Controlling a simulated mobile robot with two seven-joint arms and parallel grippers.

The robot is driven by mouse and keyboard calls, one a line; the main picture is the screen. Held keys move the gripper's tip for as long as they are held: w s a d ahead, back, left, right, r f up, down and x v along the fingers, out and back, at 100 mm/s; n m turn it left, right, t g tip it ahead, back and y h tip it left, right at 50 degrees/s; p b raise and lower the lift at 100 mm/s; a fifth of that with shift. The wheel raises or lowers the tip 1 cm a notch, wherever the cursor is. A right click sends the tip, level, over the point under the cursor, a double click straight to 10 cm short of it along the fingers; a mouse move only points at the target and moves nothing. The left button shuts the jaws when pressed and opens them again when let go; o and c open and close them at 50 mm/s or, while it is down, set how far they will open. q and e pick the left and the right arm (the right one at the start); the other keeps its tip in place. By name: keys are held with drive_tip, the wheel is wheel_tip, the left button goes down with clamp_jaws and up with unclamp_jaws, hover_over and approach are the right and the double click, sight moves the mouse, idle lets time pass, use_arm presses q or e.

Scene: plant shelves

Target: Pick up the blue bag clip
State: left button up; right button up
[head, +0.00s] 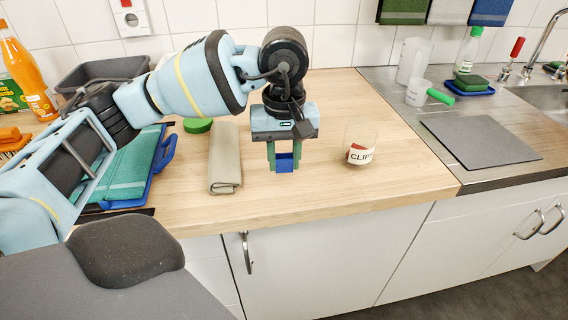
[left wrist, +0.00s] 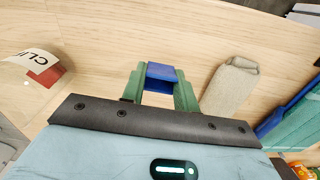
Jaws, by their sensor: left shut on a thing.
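The blue bag clip (head: 284,163) is between the green fingers of my left gripper (head: 284,158), over the wooden counter. In the left wrist view the clip (left wrist: 162,73) sits between the two fingertips (left wrist: 160,85), which are shut on it. I cannot tell whether the clip touches the counter. My right gripper is in neither view.
A clear jar labelled CLIPS (head: 360,150) with something red inside stands right of the gripper. The counter between cloth and jar is otherwise clear.

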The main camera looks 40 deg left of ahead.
use_arm(q)
drive_tip(key=shift+d+r, duration=0.1)
drive_tip(key=shift+r, duration=0.7)
drive_tip(key=s+d+r, duration=0.1)
drive_tip(key=s+d, duration=0.9)
drive_tip(key=d, duration=0.2)
drive_tip(key=shift+s+b, duration=0.3)
drive_tip(key=shift+b, duration=0.1)
